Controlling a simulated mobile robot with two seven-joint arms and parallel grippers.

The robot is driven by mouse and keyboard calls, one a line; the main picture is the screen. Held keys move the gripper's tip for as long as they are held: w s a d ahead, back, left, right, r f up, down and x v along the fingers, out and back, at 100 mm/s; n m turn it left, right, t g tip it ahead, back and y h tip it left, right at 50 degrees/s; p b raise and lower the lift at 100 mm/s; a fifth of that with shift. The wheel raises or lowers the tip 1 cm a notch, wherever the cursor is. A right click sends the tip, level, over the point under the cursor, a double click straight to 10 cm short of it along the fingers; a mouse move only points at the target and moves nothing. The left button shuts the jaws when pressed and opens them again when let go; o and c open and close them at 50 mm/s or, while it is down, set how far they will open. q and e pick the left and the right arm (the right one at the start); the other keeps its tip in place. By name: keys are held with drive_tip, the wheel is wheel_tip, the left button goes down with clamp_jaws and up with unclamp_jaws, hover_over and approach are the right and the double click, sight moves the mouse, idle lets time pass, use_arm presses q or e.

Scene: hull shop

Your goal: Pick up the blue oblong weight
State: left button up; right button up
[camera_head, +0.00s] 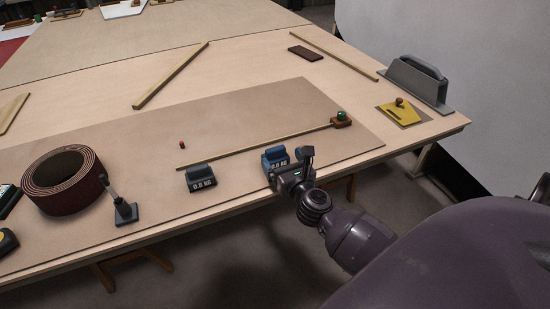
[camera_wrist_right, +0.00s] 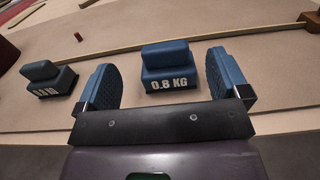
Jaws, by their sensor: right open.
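The blue oblong weight (camera_head: 275,157) stands upright near the front edge of the table, marked 0.8 KG. It also shows in the right wrist view (camera_wrist_right: 168,66), lying ahead of and between the two fingers. My right gripper (camera_head: 290,170) is open and empty, just in front of the weight. In the right wrist view the fingers of this gripper (camera_wrist_right: 168,83) stand apart, one on each side of the weight, with gaps to it. A second, darker grey-blue weight (camera_head: 201,178) stands to the left. My left gripper is not in view.
A thin wooden strip (camera_head: 255,147) lies behind the weights, ending at a wooden block with a green top (camera_head: 341,118). A brown coiled roll (camera_head: 62,200) and a small dark stand with a lever (camera_head: 125,212) are at left. A grey handled tool (camera_head: 417,82) stands at right.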

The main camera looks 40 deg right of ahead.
sight(276, 150)
drive_tip(key=w, duration=0.1)
drive_tip(key=w+d, duration=0.1)
drive_tip(key=w+f+b, duration=0.1)
drive_tip(key=w, duration=0.1)
drive_tip(key=shift+d, duration=0.15)
drive_tip(key=shift+w+d+r, duration=0.1)
drive_tip(key=shift+w+d, duration=0.05)
drive_tip(key=shift+w, duration=0.3)
drive_tip(key=c, duration=1.5)
drive_tip(key=shift+r, duration=0.15)
drive_tip(key=shift+c, duration=0.3)
